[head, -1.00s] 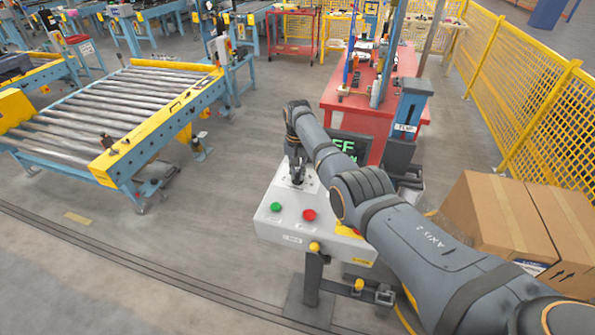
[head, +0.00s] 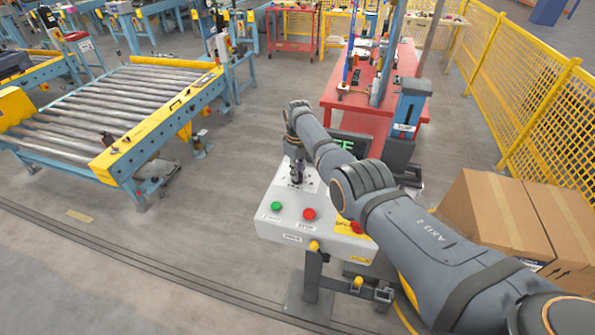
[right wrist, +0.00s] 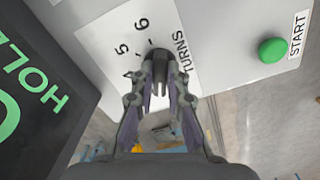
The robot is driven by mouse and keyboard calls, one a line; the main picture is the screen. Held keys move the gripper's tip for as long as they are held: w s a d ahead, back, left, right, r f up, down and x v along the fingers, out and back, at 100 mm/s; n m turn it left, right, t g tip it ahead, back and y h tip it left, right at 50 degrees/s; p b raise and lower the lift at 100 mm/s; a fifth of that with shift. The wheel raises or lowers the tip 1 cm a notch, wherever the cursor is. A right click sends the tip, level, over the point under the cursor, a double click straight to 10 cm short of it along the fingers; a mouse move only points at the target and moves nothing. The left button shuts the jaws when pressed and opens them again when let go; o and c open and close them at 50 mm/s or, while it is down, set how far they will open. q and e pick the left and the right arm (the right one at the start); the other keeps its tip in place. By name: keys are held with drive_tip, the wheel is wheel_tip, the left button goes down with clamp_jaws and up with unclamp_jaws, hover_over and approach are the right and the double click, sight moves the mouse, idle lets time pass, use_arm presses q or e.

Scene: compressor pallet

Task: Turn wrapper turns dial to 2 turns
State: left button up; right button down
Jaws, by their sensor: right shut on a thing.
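The control box (head: 284,228) has a white dial plate on top, lettered TURNS with several numbers in the right wrist view. The dark turns dial (right wrist: 161,55) sits on that plate, with 5 and 6 to its left. My right gripper (right wrist: 161,68) is shut on the dial, a finger on each side. In the head view my right gripper (head: 297,178) points down onto the plate and hides the dial. The dial's pointer is hidden, so its setting cannot be read. My left gripper is not in view.
A green START button (right wrist: 272,50) and a red button (head: 309,214) are on the box. A dark display (right wrist: 30,95) reads HOLD in green. Cardboard boxes (head: 490,222) stand at right, a roller conveyor (head: 130,100) at left.

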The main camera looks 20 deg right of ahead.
drive_tip(key=n, duration=0.4)
drive_tip(key=shift+w+r+n, duration=0.1)
drive_tip(key=shift+n, duration=0.2)
idle(0.4)
drive_tip(key=c, duration=1.3)
unclamp_jaws()
drive_tip(key=shift+c, duration=0.2)
wheel_tip(320, 180, up, 12)
